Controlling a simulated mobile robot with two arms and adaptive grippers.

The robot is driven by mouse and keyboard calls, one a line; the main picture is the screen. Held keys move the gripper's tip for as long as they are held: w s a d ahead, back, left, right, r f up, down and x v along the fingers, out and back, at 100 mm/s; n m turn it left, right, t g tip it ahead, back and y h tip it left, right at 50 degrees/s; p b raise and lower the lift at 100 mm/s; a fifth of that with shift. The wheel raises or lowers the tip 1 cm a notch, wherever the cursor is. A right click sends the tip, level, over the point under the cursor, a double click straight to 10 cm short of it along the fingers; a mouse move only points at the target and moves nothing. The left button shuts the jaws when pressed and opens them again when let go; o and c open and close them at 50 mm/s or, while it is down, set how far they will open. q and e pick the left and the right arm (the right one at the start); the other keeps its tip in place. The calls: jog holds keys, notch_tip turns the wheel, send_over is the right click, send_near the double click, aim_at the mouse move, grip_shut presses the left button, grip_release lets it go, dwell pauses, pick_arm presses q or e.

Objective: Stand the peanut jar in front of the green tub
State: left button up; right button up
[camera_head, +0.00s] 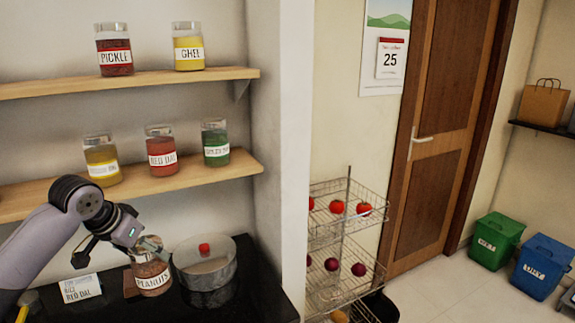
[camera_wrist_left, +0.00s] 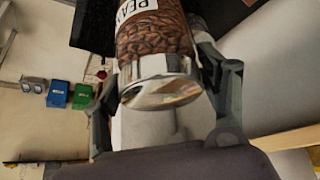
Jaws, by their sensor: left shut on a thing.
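The peanut jar (camera_head: 152,273), clear with brown contents, a white label and a pale lid, is at the dark counter, beside a steel pot. My left gripper (camera_head: 148,247) reaches it from above and is shut on its lid end. In the left wrist view the jar (camera_wrist_left: 155,38) sits between the two fingers (camera_wrist_left: 150,90), its lid towards me. I cannot tell whether its base touches the counter. The green tub (camera_head: 497,242) stands on the floor at the far right, left of a blue tub; it also shows small in the left wrist view (camera_wrist_left: 83,96). My right gripper is not in view.
The steel pot (camera_head: 207,268) holds a red item. Shelves with several jars (camera_head: 160,150) are above. A wire rack (camera_head: 345,240) stands past the wall edge. The blue tub (camera_head: 541,267) is far right; floor before the tubs is clear.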

pick_arm(q)
jog(key=s+d+f+n, duration=0.1)
jog(key=s+d+f, duration=0.1)
jog(key=s+d, duration=0.5)
jog(key=s+d+f+n+y, duration=0.1)
jog(key=s+d+f, duration=0.2)
jog(key=s+d, duration=0.4)
jog(key=d, duration=0.3)
jog(key=shift+s+d+f+n, duration=0.2)
jog(key=shift+d+f+n, duration=0.05)
jog(key=shift+n, duration=0.05)
